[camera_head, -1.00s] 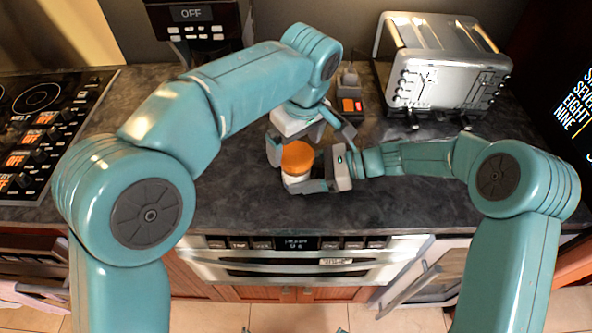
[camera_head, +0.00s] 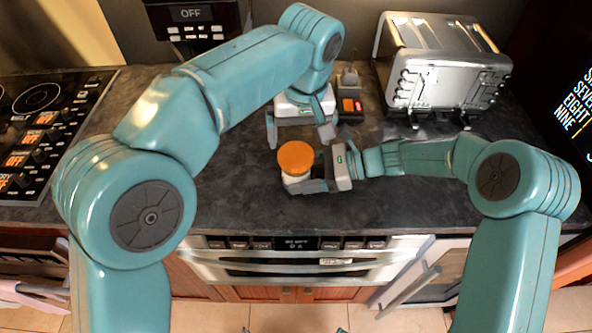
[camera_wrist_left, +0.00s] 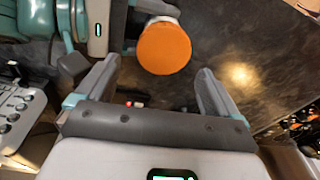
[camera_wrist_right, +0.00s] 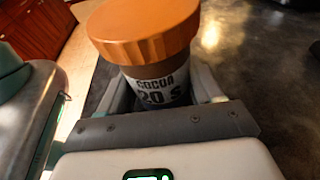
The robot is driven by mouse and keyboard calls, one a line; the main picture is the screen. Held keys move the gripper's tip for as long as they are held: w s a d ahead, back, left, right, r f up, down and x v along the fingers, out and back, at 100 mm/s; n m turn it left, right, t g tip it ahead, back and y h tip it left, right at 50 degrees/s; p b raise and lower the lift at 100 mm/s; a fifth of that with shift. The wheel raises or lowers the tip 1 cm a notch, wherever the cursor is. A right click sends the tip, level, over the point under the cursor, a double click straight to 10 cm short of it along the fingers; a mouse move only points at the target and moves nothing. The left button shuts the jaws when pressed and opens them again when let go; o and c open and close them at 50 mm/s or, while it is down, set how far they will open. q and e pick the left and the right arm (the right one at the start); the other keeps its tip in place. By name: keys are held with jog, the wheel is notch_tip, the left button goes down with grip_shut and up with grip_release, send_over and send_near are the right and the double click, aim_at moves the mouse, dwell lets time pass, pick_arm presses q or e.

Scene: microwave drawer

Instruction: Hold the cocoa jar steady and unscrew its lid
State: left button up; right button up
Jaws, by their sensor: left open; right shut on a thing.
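The cocoa jar (camera_head: 293,180) stands upright near the counter's front edge, with its orange lid (camera_head: 296,156) on top. In the right wrist view the jar's lettered body (camera_wrist_right: 160,90) is between the fingers, with the ridged lid (camera_wrist_right: 145,30) above them. My right gripper (camera_head: 304,186) comes from the right and is shut on the jar's body. My left gripper (camera_head: 298,132) is open and empty, behind the lid in the head view. In the left wrist view the lid (camera_wrist_left: 164,48) lies ahead, between the open fingers' directions and apart from them.
A silver toaster (camera_head: 445,65) stands at the back right. A small dark device with a lit orange-red part (camera_head: 350,105) is just behind my left gripper. A stove top (camera_head: 45,115) is at the left. Dark counter (camera_head: 235,200) is free left of the jar.

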aim_at(296, 154)
pick_arm(q)
jog(key=m, duration=0.4)
jog(key=r+m, duration=0.1)
jog(key=m, duration=0.1)
jog(key=shift+d+h, duration=0.15)
jog(key=shift+h, duration=0.25)
jog(key=shift+r+m, duration=0.2)
jog(key=shift+m, duration=0.4)
jog(key=shift+a+r+h, duration=0.3)
jog(key=shift+r, duration=0.05)
jog(key=shift+a, duration=0.25)
jog(key=shift+a+f, duration=0.1)
jog(key=shift+f, duration=3.6)
